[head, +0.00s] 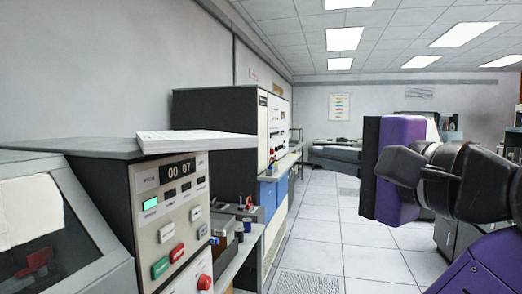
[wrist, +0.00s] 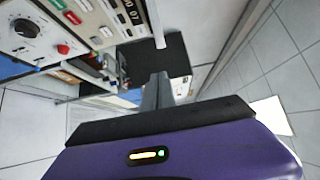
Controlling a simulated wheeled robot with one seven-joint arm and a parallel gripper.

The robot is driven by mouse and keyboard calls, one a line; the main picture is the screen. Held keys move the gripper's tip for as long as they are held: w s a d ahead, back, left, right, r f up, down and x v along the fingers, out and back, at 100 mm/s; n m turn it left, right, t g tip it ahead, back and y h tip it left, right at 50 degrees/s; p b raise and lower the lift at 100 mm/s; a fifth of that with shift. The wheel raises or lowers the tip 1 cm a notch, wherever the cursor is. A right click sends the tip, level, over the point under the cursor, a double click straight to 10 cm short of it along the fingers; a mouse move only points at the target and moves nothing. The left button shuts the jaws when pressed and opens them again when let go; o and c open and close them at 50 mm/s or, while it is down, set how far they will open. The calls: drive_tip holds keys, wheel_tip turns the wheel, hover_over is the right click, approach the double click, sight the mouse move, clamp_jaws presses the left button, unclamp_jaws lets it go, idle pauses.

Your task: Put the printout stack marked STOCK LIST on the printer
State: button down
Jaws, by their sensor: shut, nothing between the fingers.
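A white stack of paper (head: 195,141) lies flat on the dark top of the control cabinet at the left in the head view, its near edge jutting over the front. No STOCK LIST mark can be read on it. I cannot tell for certain which machine is the printer; a grey machine with a sloped window (head: 45,225) and pale paper stands at the far left. My gripper is to the right of the stack, well apart from it, over the aisle. In the wrist view its fingers (wrist: 159,78) are together and empty.
The control cabinet (head: 146,220) has a 00 07 display and coloured buttons. Behind it are a low shelf (head: 245,243) with small items and a tall dark cabinet (head: 215,110). The tiled aisle (head: 335,240) is clear. More equipment stands behind my arm.

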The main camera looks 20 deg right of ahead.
drive_tip(key=w+p, duration=0.1)
drive_tip(key=p, duration=1)
approach(255, 146)
drive_tip(key=w, duration=0.5)
drive_tip(key=shift+w+a, duration=0.5)
drive_tip(key=shift+w, duration=0.3)
drive_tip(key=w+a, duration=0.3)
drive_tip(key=a, duration=0.1)
drive_tip(key=w+a+p, duration=0.1)
drive_tip(key=w+a, duration=0.3)
drive_tip(key=a, duration=0.1)
drive_tip(key=w+a, duration=0.3)
drive_tip(key=a, duration=0.2)
drive_tip(key=shift+w+a, duration=0.15)
drive_tip(key=shift+w, duration=0.05)
